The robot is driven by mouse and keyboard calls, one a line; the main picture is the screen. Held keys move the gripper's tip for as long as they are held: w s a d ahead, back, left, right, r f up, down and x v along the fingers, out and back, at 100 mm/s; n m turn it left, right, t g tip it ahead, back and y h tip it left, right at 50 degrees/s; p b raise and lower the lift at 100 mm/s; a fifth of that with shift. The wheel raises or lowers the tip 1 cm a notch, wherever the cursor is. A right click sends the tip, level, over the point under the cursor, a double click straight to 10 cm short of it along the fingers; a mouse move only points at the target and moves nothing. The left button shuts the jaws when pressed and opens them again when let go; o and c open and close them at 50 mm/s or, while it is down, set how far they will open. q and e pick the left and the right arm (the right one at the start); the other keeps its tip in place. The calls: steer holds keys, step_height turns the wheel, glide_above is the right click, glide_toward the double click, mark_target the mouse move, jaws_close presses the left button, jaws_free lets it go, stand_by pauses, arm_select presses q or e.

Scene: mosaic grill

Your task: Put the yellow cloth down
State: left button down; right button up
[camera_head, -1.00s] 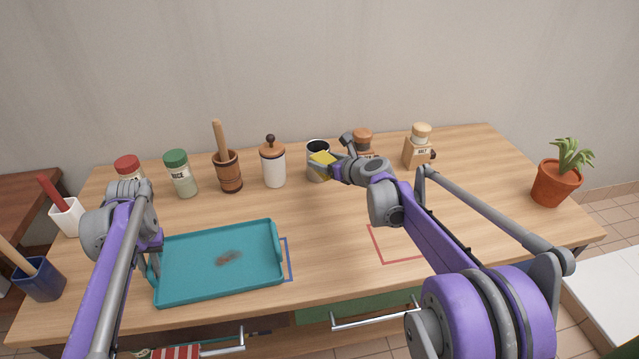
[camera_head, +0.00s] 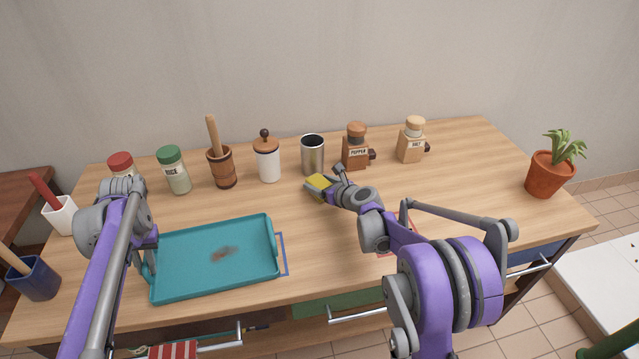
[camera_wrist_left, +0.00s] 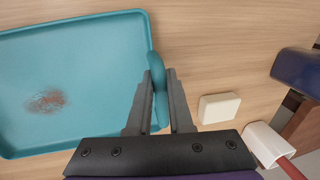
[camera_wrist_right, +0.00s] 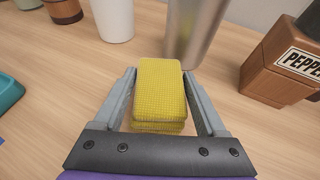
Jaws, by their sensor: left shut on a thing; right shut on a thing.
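The yellow cloth (camera_head: 319,182) is a folded, textured pad in front of the metal cup. My right gripper (camera_head: 324,188) is shut on it. In the right wrist view the cloth (camera_wrist_right: 160,88) lies between the two fingers (camera_wrist_right: 160,105), low over the wood; I cannot tell if it touches the table. My left gripper (camera_wrist_left: 158,88) is shut on the handle at one end of the teal tray (camera_wrist_left: 105,28). The tray (camera_head: 172,283) lies on the table at the left and has a brown stain (camera_head: 224,253) on its floor.
The metal cup (camera_head: 312,155) stands just behind the cloth, with the pepper mill (camera_head: 355,150) to its right and a white jar (camera_head: 267,163) to its left. A white block (camera_wrist_left: 219,107) lies beside the tray handle. The table right of my right arm is mostly clear.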

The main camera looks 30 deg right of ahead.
mark_target(314, 181)
steer(key=shift+f, duration=0.15)
steer(key=o, duration=1.4)
steer(key=shift+s+r, duration=0.2)
steer(key=shift+r, duration=0.05)
steer(key=v, duration=1.1)
steer(key=shift+s+r, duration=0.1)
steer(key=x, duration=0.9)
steer(key=shift+d+r, duration=0.1)
steer(key=shift+d, duration=0.2)
steer(key=x, duration=0.4)
steer(key=shift+w+a+f, duration=0.25)
steer(key=shift+a+f, duration=0.05)
steer(key=shift+a, duration=0.05)
steer(key=shift+w+f, duration=0.2)
steer(key=shift+w, duration=0.35)
